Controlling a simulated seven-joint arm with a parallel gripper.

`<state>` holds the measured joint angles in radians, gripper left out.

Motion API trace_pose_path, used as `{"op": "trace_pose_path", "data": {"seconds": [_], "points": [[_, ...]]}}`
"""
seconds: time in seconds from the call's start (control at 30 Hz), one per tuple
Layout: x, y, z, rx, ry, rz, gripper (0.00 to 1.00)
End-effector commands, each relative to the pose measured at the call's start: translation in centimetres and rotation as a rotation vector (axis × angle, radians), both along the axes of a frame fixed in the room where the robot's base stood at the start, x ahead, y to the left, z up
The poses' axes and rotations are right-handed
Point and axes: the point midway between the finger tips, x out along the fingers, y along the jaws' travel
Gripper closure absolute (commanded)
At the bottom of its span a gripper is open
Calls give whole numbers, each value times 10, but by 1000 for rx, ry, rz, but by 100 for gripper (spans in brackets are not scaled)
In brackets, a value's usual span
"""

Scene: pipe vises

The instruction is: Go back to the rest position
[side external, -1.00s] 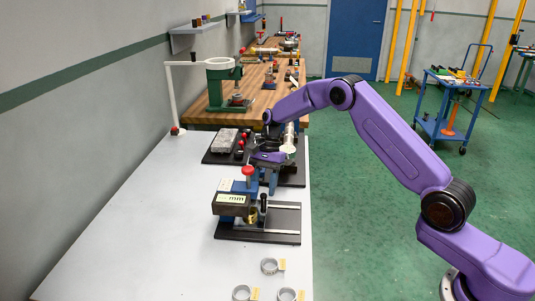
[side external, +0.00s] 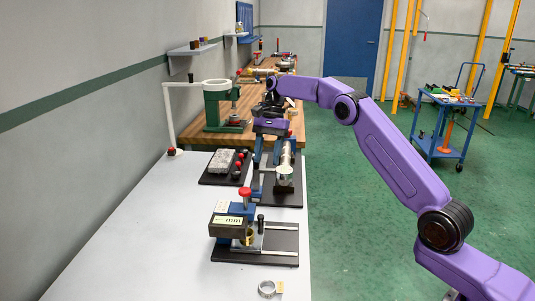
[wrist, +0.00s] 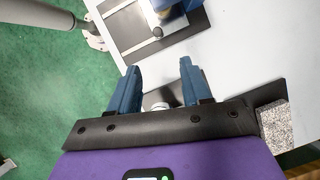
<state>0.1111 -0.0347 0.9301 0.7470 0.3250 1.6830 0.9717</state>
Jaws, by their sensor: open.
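My gripper (side external: 264,155) is over the far part of the white table in the side external view, above and beside a vise on a black base plate (side external: 282,197) that holds a light metal pipe (side external: 286,158). In the wrist view, my gripper (wrist: 158,78) shows two blue fingers spread apart with nothing between them. A round pale end, perhaps of the pipe (wrist: 161,106), shows below and behind the fingers.
A ring (side external: 267,288) lies at the front. A grey block (side external: 222,160) and red knobs sit on a dark plate at left. A green press (side external: 222,105) stands behind. The table's left front is clear.

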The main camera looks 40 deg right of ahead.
Motion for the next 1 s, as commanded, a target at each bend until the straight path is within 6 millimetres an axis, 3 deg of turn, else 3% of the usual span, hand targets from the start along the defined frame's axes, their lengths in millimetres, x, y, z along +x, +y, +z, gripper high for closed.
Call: {"op": "trace_pose_path", "data": {"seconds": [0.4,0.57,0.77,1.0], "points": [[0,1,2,-1,-1,4,52],[-9,18,9,-8,-21,80,52],[-46,62,23,-26,-82,314,52],[-111,104,34,-43,-164,630,52]]}}
